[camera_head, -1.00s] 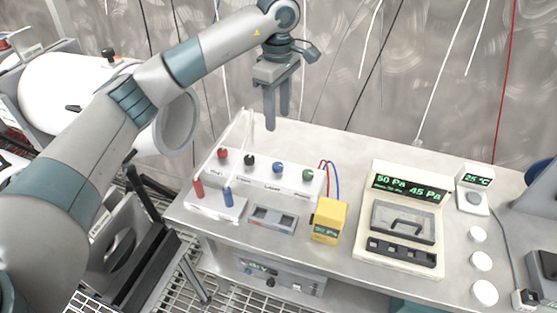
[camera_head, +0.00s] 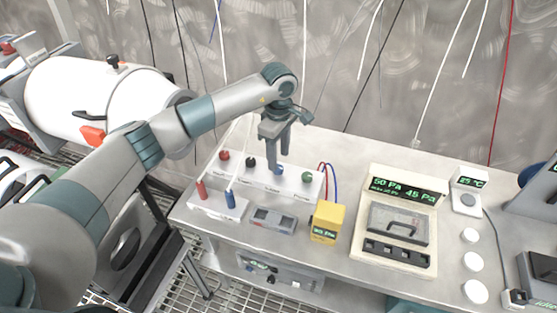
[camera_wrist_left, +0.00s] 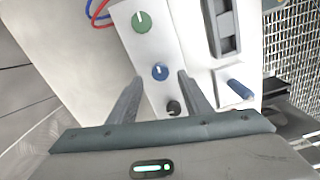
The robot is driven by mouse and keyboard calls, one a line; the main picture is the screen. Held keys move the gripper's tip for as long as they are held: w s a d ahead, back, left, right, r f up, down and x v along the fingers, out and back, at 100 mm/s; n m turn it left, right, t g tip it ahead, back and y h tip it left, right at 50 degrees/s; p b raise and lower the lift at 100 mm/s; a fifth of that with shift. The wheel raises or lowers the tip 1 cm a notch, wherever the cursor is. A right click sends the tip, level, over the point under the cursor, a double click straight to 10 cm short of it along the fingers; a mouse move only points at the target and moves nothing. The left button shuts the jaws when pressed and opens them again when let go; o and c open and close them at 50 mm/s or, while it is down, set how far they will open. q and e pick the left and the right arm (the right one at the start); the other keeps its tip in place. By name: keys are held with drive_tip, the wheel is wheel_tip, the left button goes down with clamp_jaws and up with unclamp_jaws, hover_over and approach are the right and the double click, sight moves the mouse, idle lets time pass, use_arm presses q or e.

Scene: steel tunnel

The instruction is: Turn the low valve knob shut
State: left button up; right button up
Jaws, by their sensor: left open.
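A white valve box (camera_head: 292,184) on the table has a row of small knobs: a red knob (camera_head: 224,155), a black knob (camera_head: 250,162), a blue knob (camera_head: 278,169) and a green knob (camera_head: 307,178). The labels are too small to read surely, so I cannot tell which is the low one. My left gripper (camera_head: 276,152) points down, open and empty, just over the blue knob. In the left wrist view the blue knob (camera_wrist_left: 160,72) shows between the fingertips; the green knob (camera_wrist_left: 141,22) lies beyond and the black knob (camera_wrist_left: 173,108) nearer the palm. My right gripper is out of view.
In front of the box stand a tray with red and blue handles (camera_head: 217,205), a grey module (camera_head: 273,219) and a yellow meter (camera_head: 327,222). A cream gauge unit (camera_head: 398,221) stands right. Red and blue leads rise near the green knob. A white cylinder (camera_head: 105,92) is at left.

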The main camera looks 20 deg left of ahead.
use_arm(q)
drive_tip(key=shift+f+p, duration=0.4)
drive_tip(key=shift+f, duration=1.7)
drive_tip(key=c, duration=1.1)
